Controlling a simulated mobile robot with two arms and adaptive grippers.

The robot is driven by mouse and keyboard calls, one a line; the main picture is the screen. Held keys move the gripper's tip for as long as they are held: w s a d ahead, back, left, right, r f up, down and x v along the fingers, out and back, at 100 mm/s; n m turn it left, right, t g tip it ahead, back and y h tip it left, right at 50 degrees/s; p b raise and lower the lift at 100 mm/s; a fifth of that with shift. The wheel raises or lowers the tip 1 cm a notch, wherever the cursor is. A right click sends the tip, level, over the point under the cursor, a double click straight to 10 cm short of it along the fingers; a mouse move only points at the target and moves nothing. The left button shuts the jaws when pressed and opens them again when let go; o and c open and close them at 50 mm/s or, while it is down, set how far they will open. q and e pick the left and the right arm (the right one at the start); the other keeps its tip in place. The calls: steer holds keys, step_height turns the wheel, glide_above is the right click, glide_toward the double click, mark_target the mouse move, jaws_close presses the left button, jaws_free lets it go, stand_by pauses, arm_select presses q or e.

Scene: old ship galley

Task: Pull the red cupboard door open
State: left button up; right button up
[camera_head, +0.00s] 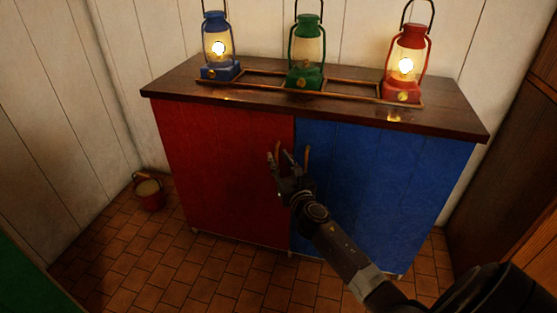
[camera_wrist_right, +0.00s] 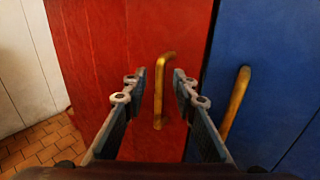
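The red cupboard door (camera_head: 222,170) is on the left half of the cupboard and looks shut, flush with the blue door. Its upright brass handle (camera_wrist_right: 161,90) is near the door's right edge. My right gripper (camera_head: 280,162) is in front of this handle. In the right wrist view my right gripper (camera_wrist_right: 160,82) is open, with the red door's handle showing between its two fingers. The fingers look apart from the handle; I cannot tell how far its tips are from the door. My left gripper is not in view.
The blue door (camera_head: 372,185) has its own brass handle (camera_wrist_right: 236,100) close to the right finger. Blue (camera_head: 219,48), green (camera_head: 306,52) and red (camera_head: 406,62) lanterns stand on the wooden top (camera_head: 450,120). A red bucket (camera_head: 149,194) stands on the tiled floor at left.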

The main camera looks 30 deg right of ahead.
steer(key=shift+w+d, duration=0.1)
steer(key=shift+w, duration=0.15)
jaws_close()
stand_by(0.3)
